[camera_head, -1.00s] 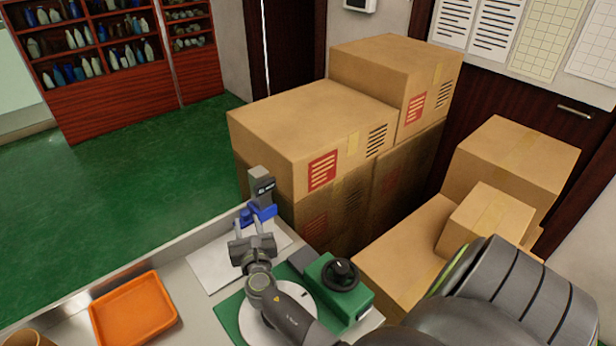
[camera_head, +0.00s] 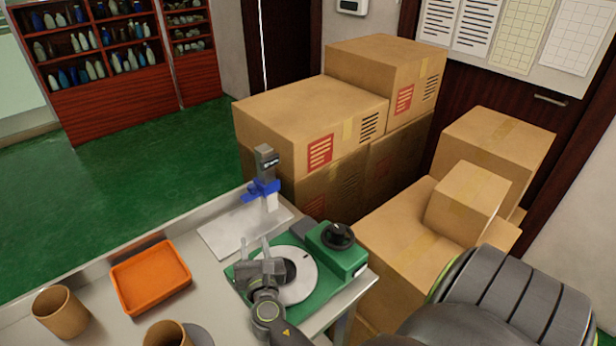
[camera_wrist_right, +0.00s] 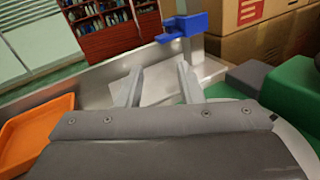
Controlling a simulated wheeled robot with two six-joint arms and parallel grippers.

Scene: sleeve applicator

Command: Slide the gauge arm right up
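The gauge is a grey upright post (camera_head: 265,156) at the back edge of the bench, with dark marking on its upper part. The blue gauge arm (camera_head: 262,188) sits around the post, below its top, with pale post showing beneath it. In the right wrist view the blue arm (camera_wrist_right: 186,26) is beyond the fingers. My right gripper (camera_head: 254,244) is open and empty, apart from the blue arm and on the near side of it, over the green applicator base. Its spread fingers also show in the right wrist view (camera_wrist_right: 159,82). My left gripper is not in view.
A green applicator with a black knob (camera_head: 338,236) and round white plate (camera_head: 300,266) stands right of the gauge. An orange tray (camera_head: 150,277) and brown cups (camera_head: 61,312) are at left. Stacked cardboard boxes (camera_head: 312,119) stand behind the bench. A pale sheet (camera_head: 230,236) lies before the gauge.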

